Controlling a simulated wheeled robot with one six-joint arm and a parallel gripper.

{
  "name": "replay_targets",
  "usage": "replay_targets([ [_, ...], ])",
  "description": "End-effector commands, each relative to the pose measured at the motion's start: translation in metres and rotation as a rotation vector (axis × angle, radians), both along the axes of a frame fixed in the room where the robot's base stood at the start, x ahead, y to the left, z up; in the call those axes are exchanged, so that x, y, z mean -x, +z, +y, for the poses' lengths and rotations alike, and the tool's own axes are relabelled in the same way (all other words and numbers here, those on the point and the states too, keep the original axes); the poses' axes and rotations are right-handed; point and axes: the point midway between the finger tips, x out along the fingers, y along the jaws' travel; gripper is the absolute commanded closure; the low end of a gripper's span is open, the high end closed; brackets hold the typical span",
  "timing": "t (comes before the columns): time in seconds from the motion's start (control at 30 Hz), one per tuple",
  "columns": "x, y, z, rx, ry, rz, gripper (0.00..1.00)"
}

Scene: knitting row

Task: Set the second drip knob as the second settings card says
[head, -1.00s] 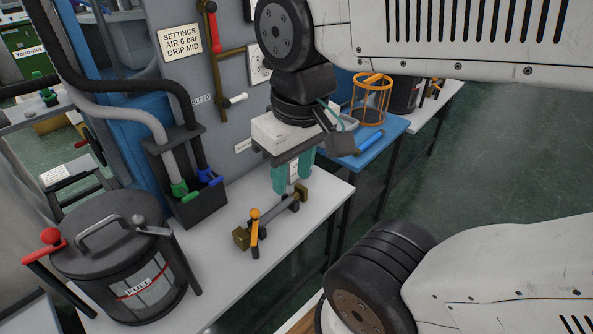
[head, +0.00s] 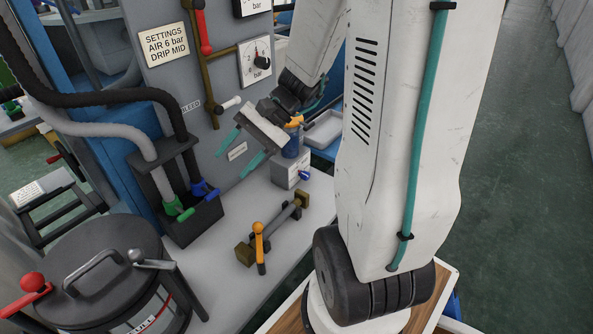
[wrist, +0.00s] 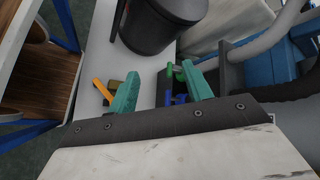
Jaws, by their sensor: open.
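A settings card (head: 163,45) on the grey panel reads "SETTINGS AIR 6 bar DRIP MID"; whether it is the second card I cannot tell. A small orange knob (head: 295,122) shows above a blue body (head: 292,145), partly hidden behind my gripper's wrist; its setting is unreadable. I cannot tell whether it is the second drip knob. My gripper (head: 240,153) is open and empty, tilted toward the left in front of the panel, above the bench. Its teal fingers also show in the wrist view (wrist: 160,88), with nothing between them touching.
A brass pipe piece with an orange lever (head: 259,243) lies on the bench (head: 215,285). A black holder (head: 192,222) carries hoses with green and blue ends. A dark lidded pot (head: 105,265) stands front left. A gauge (head: 255,63) and a red-handled pipe are on the panel.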

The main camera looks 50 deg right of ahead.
Motion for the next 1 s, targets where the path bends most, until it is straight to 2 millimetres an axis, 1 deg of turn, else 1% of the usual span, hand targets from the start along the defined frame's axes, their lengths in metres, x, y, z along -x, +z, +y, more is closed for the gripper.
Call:
replay_targets([
  [0.03, -0.011, -0.015, -0.020, -0.070, -0.108, 0.018, 0.50],
  [0.07, -0.017, -0.023, -0.031, -0.108, -0.169, 0.022, 0.50],
  [0.13, -0.031, -0.041, -0.060, -0.190, -0.317, 0.026, 0.50],
  [0.17, -0.035, -0.050, -0.074, -0.223, -0.381, 0.028, 0.50],
  [0.2, -0.039, -0.063, -0.092, -0.266, -0.469, 0.030, 0.50],
  [0.27, -0.043, -0.084, -0.122, -0.326, -0.604, 0.032, 0.50],
  [0.3, -0.044, -0.099, -0.142, -0.363, -0.694, 0.033, 0.50],
  [0.37, -0.041, -0.123, -0.172, -0.415, -0.833, 0.035, 0.50],
  [0.4, -0.036, -0.140, -0.191, -0.445, -0.924, 0.039, 0.50],
  [0.47, -0.027, -0.165, -0.218, -0.486, -1.054, 0.041, 0.50],
  [0.5, -0.020, -0.182, -0.235, -0.508, -1.136, 0.043, 0.50],
  [0.6, 0.001, -0.218, -0.266, -0.551, -1.311, 0.051, 0.50],
  [0.7, 0.018, -0.245, -0.286, -0.576, -1.436, 0.059, 0.50],
  [0.8, 0.030, -0.262, -0.297, -0.588, -1.509, 0.063, 0.50],
  [0.9, 0.031, -0.270, -0.301, -0.592, -1.538, 0.065, 0.50],
  [1.0, 0.020, -0.275, -0.301, -0.591, -1.540, 0.066, 0.50],
])
